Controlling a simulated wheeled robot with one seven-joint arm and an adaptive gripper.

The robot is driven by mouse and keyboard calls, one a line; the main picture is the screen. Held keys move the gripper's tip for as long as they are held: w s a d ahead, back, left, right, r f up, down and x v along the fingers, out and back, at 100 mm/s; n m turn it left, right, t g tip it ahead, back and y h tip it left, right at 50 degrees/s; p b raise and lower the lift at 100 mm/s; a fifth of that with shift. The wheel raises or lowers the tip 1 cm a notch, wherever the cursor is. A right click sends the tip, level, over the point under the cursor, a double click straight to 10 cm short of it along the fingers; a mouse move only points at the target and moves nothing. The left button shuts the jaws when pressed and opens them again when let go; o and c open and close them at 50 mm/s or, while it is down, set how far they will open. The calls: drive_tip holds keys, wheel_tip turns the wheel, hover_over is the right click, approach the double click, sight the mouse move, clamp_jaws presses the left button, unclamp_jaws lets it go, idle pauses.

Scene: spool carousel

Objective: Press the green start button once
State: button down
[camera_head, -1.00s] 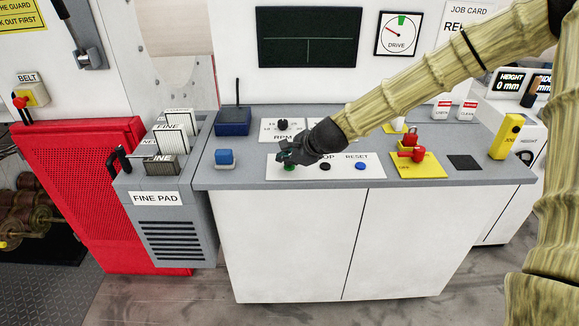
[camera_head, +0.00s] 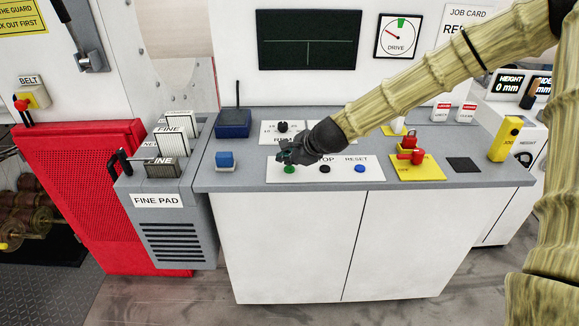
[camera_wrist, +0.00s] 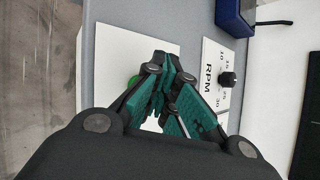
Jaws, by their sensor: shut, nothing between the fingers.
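The green start button (camera_head: 289,169) sits at the left end of a white panel on the grey counter. In the wrist view the green button (camera_wrist: 133,83) shows partly, behind the left side of my fingers. My gripper (camera_head: 285,157) is shut and empty, just above and behind the button in the head view, with a small gap between them. In the wrist view my gripper (camera_wrist: 163,68) has its fingertips together over the white panel, to the right of the button.
A black stop button (camera_head: 324,169) and a blue reset button (camera_head: 360,168) share the panel. The RPM knob (camera_head: 283,126) stands behind. A yellow plate with a red switch (camera_head: 417,156) is to the right.

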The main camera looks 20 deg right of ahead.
sight(287, 170)
drive_tip(key=shift+r, duration=0.2)
drive_tip(key=shift+r+p, duration=2.1)
drive_tip(key=shift+r, duration=0.4)
drive_tip(key=shift+f, duration=0.15)
